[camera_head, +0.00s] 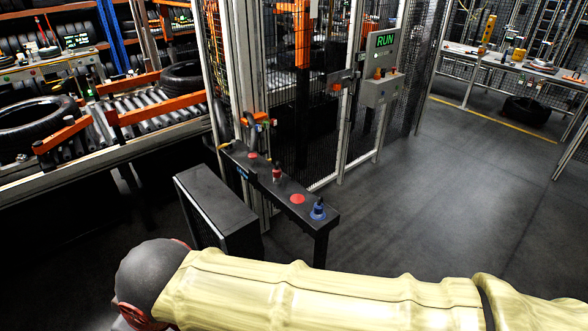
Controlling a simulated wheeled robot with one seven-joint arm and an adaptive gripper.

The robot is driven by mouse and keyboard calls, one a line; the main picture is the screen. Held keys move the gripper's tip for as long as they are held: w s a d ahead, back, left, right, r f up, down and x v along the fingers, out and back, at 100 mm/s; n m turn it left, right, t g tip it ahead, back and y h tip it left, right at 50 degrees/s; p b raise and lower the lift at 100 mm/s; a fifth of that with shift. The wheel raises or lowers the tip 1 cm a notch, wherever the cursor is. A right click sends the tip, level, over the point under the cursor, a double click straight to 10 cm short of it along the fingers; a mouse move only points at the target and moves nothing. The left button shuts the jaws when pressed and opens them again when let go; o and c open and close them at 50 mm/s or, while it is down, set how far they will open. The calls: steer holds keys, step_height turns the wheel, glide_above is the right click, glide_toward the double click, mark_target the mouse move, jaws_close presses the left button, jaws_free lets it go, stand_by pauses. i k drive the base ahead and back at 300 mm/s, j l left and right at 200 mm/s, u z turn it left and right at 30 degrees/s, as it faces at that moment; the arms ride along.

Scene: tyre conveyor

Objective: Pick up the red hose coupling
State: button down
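The red hose coupling (277,175) stands upright on a narrow black bench (327,222) in the middle of the head view. It is small, with a red body, and its fine detail is too small to tell. A blue coupling (318,210) stands on the same bench, nearer to me at its front right end. A flat red disc (297,199) lies between the two. My arm in a yellow sleeve crosses the bottom of the view, well in front of the bench. My gripper is not in view.
Another red disc (252,156) lies farther back on the bench. A dark box (215,210) stands left of the bench. A mesh fence (345,90) rises behind it. A roller conveyor (160,120) with tyres is at left. Open floor (440,200) lies to the right.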

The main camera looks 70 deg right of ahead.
mark_target(277, 172)
steer(key=i+z, duration=0.15)
steer(key=z, duration=0.3)
steer(key=i+z, duration=0.2)
steer(key=z, duration=0.25)
steer(key=i+j+z, duration=0.1)
steer(key=z, duration=0.35)
steer(key=i+j+z, duration=0.15)
steer(key=z, duration=0.25)
steer(key=j+z, duration=0.3)
steer(key=z, duration=0.15)
steer(key=i+j+z, duration=0.4)
steer(key=k+j, duration=0.1)
